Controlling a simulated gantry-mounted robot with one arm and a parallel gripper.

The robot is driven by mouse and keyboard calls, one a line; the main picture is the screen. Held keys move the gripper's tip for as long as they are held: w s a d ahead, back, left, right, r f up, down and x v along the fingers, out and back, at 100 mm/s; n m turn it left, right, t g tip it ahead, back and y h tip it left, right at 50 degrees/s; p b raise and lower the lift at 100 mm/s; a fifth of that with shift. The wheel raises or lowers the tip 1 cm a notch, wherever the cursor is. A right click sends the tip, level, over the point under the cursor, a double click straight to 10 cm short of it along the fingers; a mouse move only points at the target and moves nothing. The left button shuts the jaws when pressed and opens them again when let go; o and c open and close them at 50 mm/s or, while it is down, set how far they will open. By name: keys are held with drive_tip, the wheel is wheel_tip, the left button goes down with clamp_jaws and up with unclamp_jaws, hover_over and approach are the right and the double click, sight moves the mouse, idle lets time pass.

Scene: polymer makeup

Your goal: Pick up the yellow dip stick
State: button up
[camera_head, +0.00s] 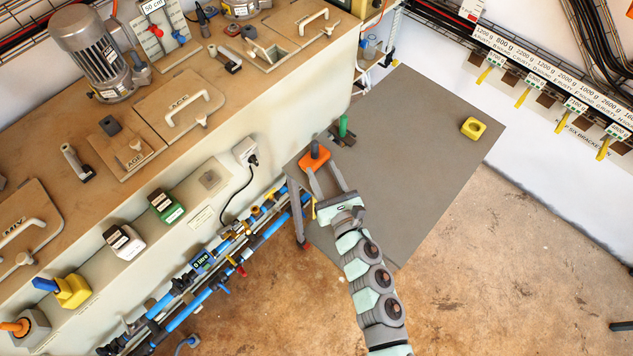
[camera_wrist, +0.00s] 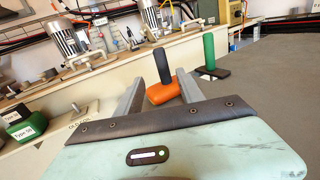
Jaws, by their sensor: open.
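I cannot tell for sure which thing is the yellow dip stick. A yellow block with a dark hole (camera_head: 474,128) lies on the grey table. A yellow block with a blue handle (camera_head: 72,291) sits on the lower ledge at the left. My gripper (camera_head: 318,166) is open at the table's near left corner. An orange block with a dark upright handle (camera_head: 313,157) is at its fingertips; in the wrist view the orange block (camera_wrist: 165,93) shows between the fingers (camera_wrist: 159,80). I cannot tell whether they touch it.
A green handle on a dark base (camera_head: 343,126) stands beyond the orange block. The grey table (camera_head: 410,160) is mostly bare. The long bench (camera_head: 225,110) borders it at left. Yellow strips (camera_head: 523,97) hang under labels on the right wall.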

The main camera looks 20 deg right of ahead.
sight(317, 153)
drive_tip(key=shift+w+d, duration=0.25)
drive_tip(key=shift+d, duration=0.05)
drive_tip(key=w, duration=0.4)
drive_tip(key=shift+d, duration=0.15)
drive_tip(key=shift+w+f, duration=0.2)
drive_tip(key=shift+w, duration=3.05)
drive_tip(key=shift+s, duration=0.1)
drive_tip(key=shift+c, duration=0.6)
clamp_jaws()
